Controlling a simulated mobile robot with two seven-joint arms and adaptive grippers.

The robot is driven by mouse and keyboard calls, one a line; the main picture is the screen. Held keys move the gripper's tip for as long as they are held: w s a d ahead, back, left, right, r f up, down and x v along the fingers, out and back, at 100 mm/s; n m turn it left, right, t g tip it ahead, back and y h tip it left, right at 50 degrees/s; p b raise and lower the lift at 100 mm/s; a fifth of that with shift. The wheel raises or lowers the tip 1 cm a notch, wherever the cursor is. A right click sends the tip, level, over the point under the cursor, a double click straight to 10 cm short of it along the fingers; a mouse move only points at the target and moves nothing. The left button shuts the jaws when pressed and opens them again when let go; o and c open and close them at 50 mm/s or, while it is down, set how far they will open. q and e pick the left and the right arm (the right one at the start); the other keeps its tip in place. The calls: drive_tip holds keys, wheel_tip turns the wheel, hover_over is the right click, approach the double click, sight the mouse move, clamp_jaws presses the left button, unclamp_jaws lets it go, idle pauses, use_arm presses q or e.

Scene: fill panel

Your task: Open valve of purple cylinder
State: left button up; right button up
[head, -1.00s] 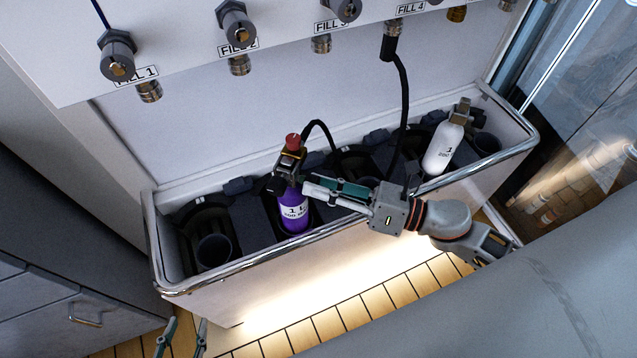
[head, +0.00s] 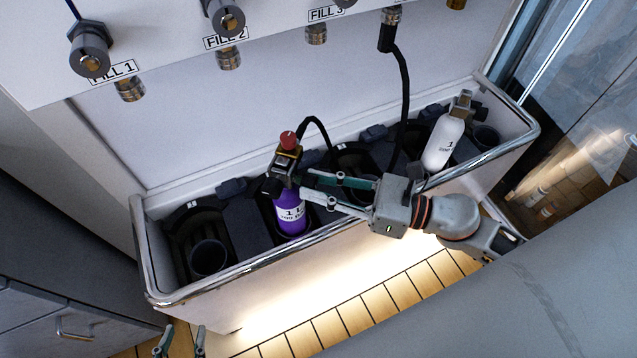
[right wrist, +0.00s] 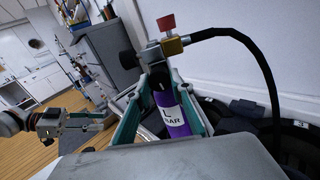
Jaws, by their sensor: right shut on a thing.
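The purple cylinder (head: 291,215) stands upright in a slot of the trough, with a white label. On its top are a red knob (head: 288,140), a brass-coloured valve block and a black side knob (head: 271,187); a black hose joins the block. In the right wrist view the red knob (right wrist: 166,22), black knob (right wrist: 127,63) and purple body (right wrist: 173,122) show clearly. My right gripper (head: 301,185) comes from the right, its fingers on either side of the upper cylinder, shut on it. The exact contact is partly hidden. My left gripper (head: 181,342) is open and empty, low at the left.
The trough's metal rim (head: 250,262) runs in front of the cylinder. A white cylinder (head: 443,143) stands at the trough's right end. An empty dark slot (head: 208,258) is at the left. The fill panel (head: 165,22) with fittings overhangs behind, and a hose (head: 404,100) hangs from it.

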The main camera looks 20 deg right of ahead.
drive_tip(key=o, duration=1.1)
drive_tip(key=shift+s, duration=0.1)
drive_tip(key=v, duration=1.2)
